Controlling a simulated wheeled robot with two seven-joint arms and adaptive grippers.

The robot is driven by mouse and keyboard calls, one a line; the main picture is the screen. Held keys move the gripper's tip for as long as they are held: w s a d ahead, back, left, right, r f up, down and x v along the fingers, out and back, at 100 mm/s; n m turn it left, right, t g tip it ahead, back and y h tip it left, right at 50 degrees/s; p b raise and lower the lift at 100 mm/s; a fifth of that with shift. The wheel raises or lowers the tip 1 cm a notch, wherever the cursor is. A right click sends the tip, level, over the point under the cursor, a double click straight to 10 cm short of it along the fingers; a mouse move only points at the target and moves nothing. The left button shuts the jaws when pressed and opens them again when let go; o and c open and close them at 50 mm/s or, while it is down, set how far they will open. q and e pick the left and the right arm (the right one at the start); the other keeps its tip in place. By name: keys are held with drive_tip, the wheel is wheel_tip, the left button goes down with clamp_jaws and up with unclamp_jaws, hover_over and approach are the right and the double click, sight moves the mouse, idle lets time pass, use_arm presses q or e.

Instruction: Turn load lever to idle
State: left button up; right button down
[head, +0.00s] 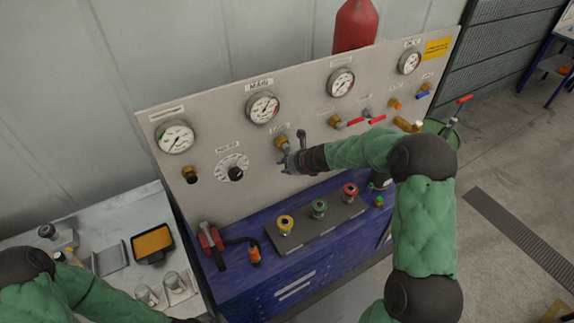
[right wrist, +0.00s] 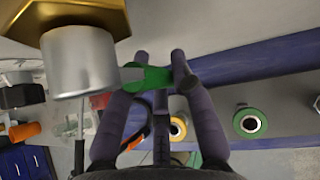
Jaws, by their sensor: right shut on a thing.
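The load lever is a green handle (right wrist: 150,77) in the right wrist view, beside a brass and silver valve body (right wrist: 80,60). In the head view my right gripper (head: 290,161) is at the panel front, just below a brass valve (head: 282,143) under a small label too blurred to read with certainty. The gripper hides most of the lever there. My left arm (head: 85,295) comes in at the lower left, and its fingers do not show.
The grey panel (head: 215,115) carries several gauges and a black knob (head: 235,173). Below, a blue cabinet (head: 290,285) bears a button box with yellow (head: 285,225), green (head: 319,208) and red (head: 350,190) buttons.

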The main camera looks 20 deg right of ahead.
drive_tip(key=shift+a+f, duration=0.15)
drive_tip(key=c, duration=1)
unclamp_jaws()
drive_tip(key=shift+s+d+r, duration=0.25)
drive_tip(key=shift+s+r, duration=0.05)
drive_tip(key=shift+r, duration=0.2)
drive_tip(key=v, duration=1.1)
drive_tip(key=shift+s+f, duration=0.1)
drive_tip(key=shift+f, duration=0.05)
